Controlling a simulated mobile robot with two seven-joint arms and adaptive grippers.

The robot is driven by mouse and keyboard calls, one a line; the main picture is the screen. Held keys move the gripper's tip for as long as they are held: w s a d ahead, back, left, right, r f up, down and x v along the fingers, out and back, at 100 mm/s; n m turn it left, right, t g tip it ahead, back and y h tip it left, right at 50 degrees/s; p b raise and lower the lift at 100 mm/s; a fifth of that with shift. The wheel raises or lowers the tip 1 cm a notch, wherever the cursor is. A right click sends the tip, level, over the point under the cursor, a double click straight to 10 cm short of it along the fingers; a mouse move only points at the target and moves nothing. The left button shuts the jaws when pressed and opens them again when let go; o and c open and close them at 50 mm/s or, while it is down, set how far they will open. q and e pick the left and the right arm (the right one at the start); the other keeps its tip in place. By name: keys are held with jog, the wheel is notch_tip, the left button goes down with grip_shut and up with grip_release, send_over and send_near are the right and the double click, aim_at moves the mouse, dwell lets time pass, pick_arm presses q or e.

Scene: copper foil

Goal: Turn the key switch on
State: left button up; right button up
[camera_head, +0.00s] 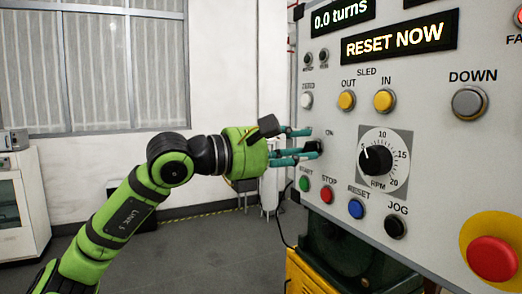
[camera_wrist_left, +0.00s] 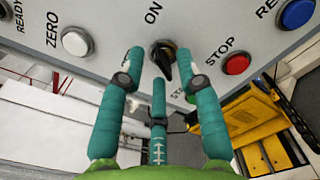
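The key switch (camera_wrist_left: 165,60) is a black knob in a round collar on the grey control panel, under the label ON, in the left wrist view. In the head view the switch (camera_head: 315,146) shows only partly, at the tips of my left gripper. My left gripper (camera_head: 303,143) has teal fingers that point at the panel. In the left wrist view its fingers (camera_wrist_left: 163,80) are spread apart, with the knob in the gap just beyond or between their tips. I cannot tell whether a finger touches it. My right gripper is not in view.
The white ZERO button (camera_wrist_left: 76,41) and red STOP button (camera_wrist_left: 236,63) flank the switch. The RPM dial (camera_head: 376,160), green START button (camera_head: 304,184) and red emergency button (camera_head: 492,258) are also on the panel. A yellow machine part (camera_head: 300,275) stands below.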

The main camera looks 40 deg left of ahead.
pick_arm(q)
jog(key=v, duration=1.1)
jog(key=shift+s, duration=0.25)
dwell(0.3)
